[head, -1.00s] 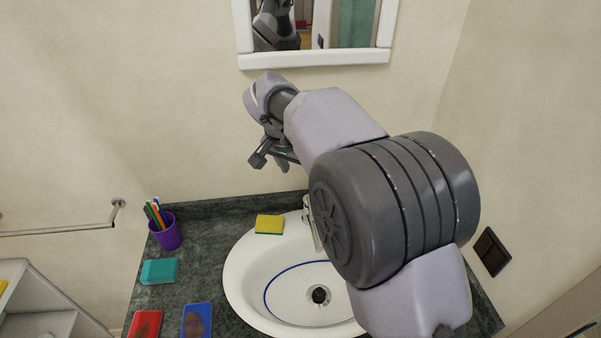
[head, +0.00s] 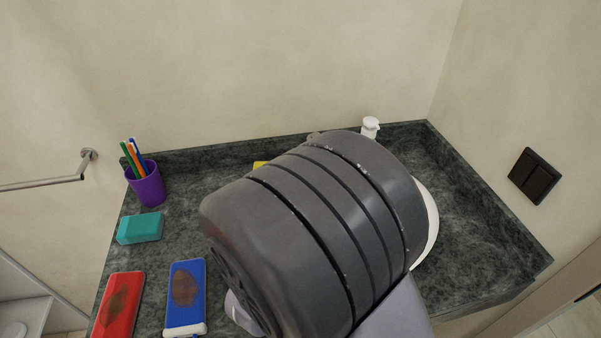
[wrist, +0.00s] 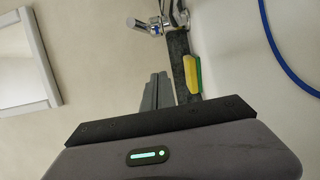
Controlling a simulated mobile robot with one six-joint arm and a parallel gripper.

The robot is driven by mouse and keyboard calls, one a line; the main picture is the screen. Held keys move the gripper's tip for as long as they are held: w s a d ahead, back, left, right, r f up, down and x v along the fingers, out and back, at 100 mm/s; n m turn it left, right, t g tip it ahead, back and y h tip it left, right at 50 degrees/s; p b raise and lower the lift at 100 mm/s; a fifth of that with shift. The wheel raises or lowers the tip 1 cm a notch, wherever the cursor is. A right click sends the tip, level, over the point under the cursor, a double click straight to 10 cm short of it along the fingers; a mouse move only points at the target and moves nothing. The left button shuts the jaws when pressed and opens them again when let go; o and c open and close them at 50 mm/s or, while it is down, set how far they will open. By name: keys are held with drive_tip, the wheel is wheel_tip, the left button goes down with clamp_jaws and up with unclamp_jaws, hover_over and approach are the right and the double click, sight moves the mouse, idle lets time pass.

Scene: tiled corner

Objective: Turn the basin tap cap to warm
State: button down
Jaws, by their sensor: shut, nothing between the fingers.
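The chrome basin tap (wrist: 160,22) shows at the top of the wrist view, partly cut off by the frame edge. I cannot make out its cap setting. The white basin (head: 431,225) shows only as a rim at the right of my arm in the head view. Its blue ring line (wrist: 277,50) shows in the wrist view. In the head view my arm hides the tap, the gripper and most of the basin.
A yellow-green sponge (wrist: 192,75) lies beside the tap. A white bottle-like item (head: 370,127) stands at the back. A purple cup with pens (head: 147,185), a teal block (head: 140,228), and red (head: 119,305) and blue (head: 186,290) items are on the left counter. The right counter (head: 480,240) is clear.

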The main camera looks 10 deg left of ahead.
drive_tip(key=shift+n+t+h, duration=0.3)
drive_tip(key=shift+n+t, duration=0.1)
drive_tip(key=shift+n, duration=0.4)
drive_tip(key=w, duration=0.6)
drive_tip(key=w+r+b, duration=0.1)
drive_tip(key=w, duration=0.2)
drive_tip(key=shift+w+d, duration=0.2)
drive_tip(key=shift+w+d+r+b, duration=0.15)
drive_tip(key=shift+d, duration=0.45)
drive_tip(key=shift+w+d+r+b, duration=0.1)
drive_tip(key=shift+w+d+b, duration=0.1)
drive_tip(key=shift+d, duration=0.4)
drive_tip(key=shift+w+d+r+b, duration=0.15)
drive_tip(key=shift+d, duration=0.45)
drive_tip(key=shift+w+d+r+b, duration=0.1)
drive_tip(key=shift+w+d+b, duration=0.05)
drive_tip(key=shift+d, duration=0.4)
drive_tip(key=shift+w+d+r+b, duration=0.1)
drive_tip(key=shift+d+b, duration=0.05)
drive_tip(key=shift+d, duration=0.35)
drive_tip(key=shift+a+f, duration=0.2)
